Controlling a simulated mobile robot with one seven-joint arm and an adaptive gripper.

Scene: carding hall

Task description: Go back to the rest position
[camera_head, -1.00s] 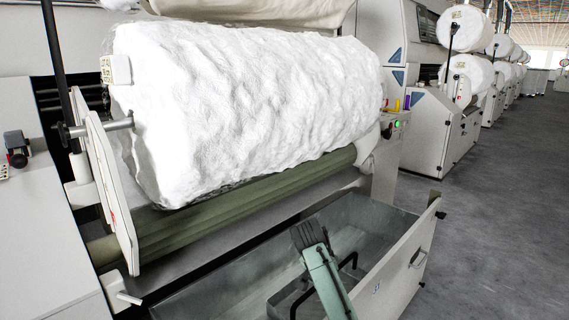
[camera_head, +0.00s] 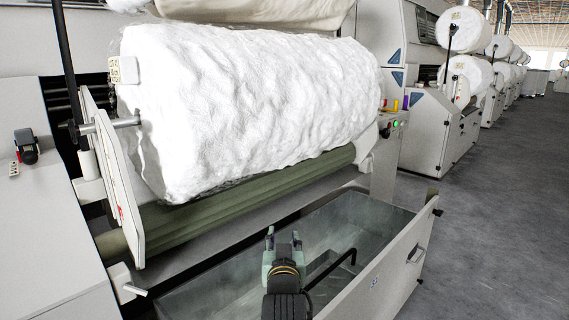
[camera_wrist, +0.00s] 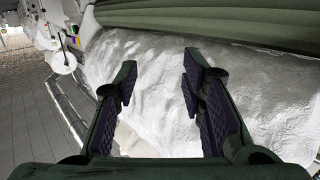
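My gripper (camera_head: 283,242) is over the open metal drawer, low in the head view, with its fingers pointing away from the camera. In the wrist view my gripper (camera_wrist: 161,68) has its two dark-padded fingers well apart. Nothing is held between them; a pale, mottled surface shows beyond. A large white fibre roll (camera_head: 250,105) lies on the machine behind the drawer, apart from the gripper.
The open drawer (camera_head: 405,258) has a pale front panel on the right; a black handle (camera_head: 332,268) stands inside. A green roller (camera_head: 240,195) runs under the fibre roll; it also shows in the wrist view (camera_wrist: 230,20). Grey floor (camera_head: 490,220) is clear at right.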

